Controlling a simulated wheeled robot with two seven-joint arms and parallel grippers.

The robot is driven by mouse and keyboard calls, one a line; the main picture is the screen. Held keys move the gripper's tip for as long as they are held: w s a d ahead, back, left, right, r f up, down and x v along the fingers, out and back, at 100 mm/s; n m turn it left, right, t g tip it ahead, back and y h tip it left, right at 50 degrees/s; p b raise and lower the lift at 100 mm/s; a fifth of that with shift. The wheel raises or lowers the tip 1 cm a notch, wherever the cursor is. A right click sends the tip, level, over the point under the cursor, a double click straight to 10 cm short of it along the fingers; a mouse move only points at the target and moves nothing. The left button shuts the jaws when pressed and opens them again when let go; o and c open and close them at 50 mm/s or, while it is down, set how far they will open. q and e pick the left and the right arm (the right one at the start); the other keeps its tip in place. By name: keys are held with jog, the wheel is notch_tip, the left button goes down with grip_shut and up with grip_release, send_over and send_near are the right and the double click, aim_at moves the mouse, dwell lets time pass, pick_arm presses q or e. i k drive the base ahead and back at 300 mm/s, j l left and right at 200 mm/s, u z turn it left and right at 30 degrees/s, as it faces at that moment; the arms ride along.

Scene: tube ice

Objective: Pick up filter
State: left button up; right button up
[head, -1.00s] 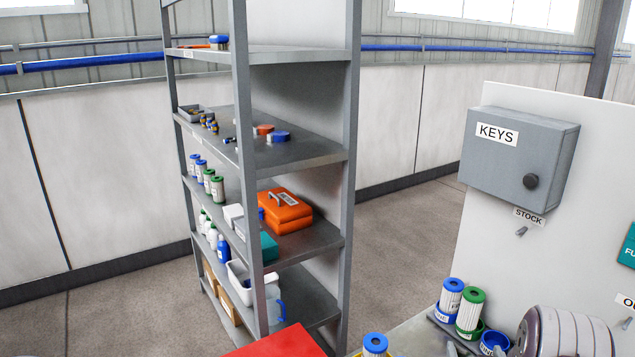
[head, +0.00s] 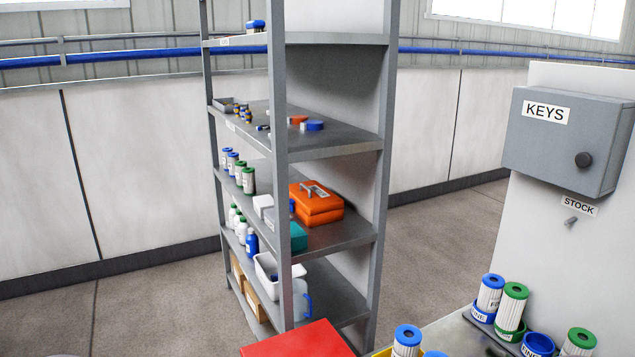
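White filters with blue or green caps stand in two places. On the shelf unit's middle shelf there is a row with blue-capped filters (head: 228,160) and green-capped filters (head: 245,177). At the lower right, a blue-capped filter (head: 490,295) and a green-capped filter (head: 511,308) stand in coloured cups on the counter. Another blue-capped filter (head: 407,342) shows at the bottom edge, and a green-capped one (head: 578,343) at the lower right; both are partly cut off. Neither of my grippers shows in the head view.
The grey shelf unit (head: 333,147) holds an orange toolbox (head: 316,205), bottles, bins and boxes. A red surface (head: 297,340) is in front of it. A grey KEYS box (head: 562,140) hangs on a white panel at right. The floor left of the shelf is clear.

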aim_at(512, 307)
jog(key=z, duration=1.5)
